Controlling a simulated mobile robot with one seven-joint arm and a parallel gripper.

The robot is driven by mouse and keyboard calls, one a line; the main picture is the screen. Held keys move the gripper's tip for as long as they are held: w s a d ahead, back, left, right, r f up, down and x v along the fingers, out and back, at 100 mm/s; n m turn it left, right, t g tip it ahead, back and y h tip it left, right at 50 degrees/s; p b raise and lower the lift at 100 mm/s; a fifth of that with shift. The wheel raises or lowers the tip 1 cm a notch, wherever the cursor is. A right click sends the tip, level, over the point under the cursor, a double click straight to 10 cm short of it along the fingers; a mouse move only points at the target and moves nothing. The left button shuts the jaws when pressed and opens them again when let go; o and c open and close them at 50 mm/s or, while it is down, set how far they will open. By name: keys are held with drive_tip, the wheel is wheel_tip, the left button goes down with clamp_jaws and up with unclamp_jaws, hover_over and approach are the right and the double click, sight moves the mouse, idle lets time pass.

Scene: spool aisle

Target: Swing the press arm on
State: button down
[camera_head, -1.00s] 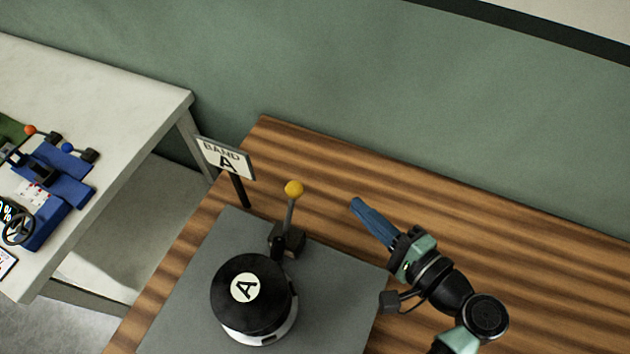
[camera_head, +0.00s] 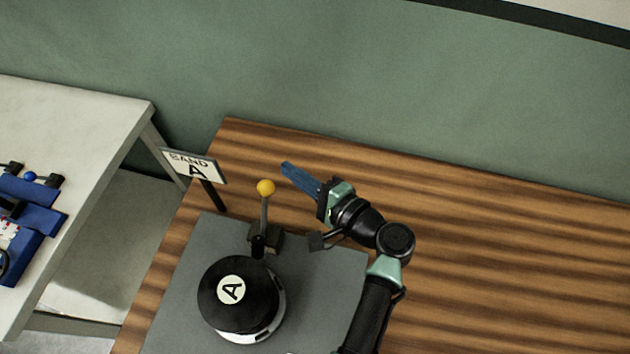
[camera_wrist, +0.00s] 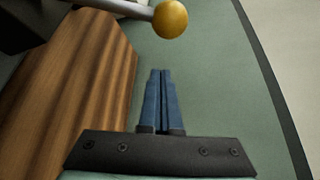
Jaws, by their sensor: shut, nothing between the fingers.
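The press arm is a grey lever (camera_head: 265,215) with a yellow ball knob (camera_head: 265,187), standing nearly upright from a dark block (camera_head: 264,240) on a grey plate. A black round cap marked A (camera_head: 238,294) sits just in front of it. My gripper (camera_head: 284,167) has its blue fingers shut and empty, a little right of the knob and apart from it in the head view. In the wrist view the shut fingers (camera_wrist: 160,72) point up, with the yellow knob (camera_wrist: 170,19) ahead of the tips and the lever running left from it.
The grey plate (camera_head: 185,285) lies on a striped wooden table (camera_head: 500,260), clear to the right. A BAND A sign (camera_head: 194,166) stands behind and left of the lever. A white table (camera_head: 70,115) with blue devices (camera_head: 30,225) is at far left. A green wall rises behind.

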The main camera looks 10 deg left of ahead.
drive_tip(key=s, duration=0.1)
drive_tip(key=s+r+p, duration=0.1)
drive_tip(key=s, duration=0.1)
drive_tip(key=shift+s+a+r, duration=0.15)
drive_tip(key=shift+s+a, duration=0.1)
drive_tip(key=shift+s, duration=0.05)
drive_tip(key=shift+s, duration=0.15)
drive_tip(key=s+r+n+t+y+b, duration=0.2)
drive_tip(key=s+r+n+b, duration=0.1)
drive_tip(key=s+n+b, duration=0.3)
drive_tip(key=s+b, duration=0.2)
drive_tip(key=s, duration=0.1)
drive_tip(key=shift+s+a+r+y, duration=0.15)
drive_tip(key=shift+s+r+y, duration=0.15)
drive_tip(key=shift+y, duration=0.1)
idle(0.4)
idle(0.4)
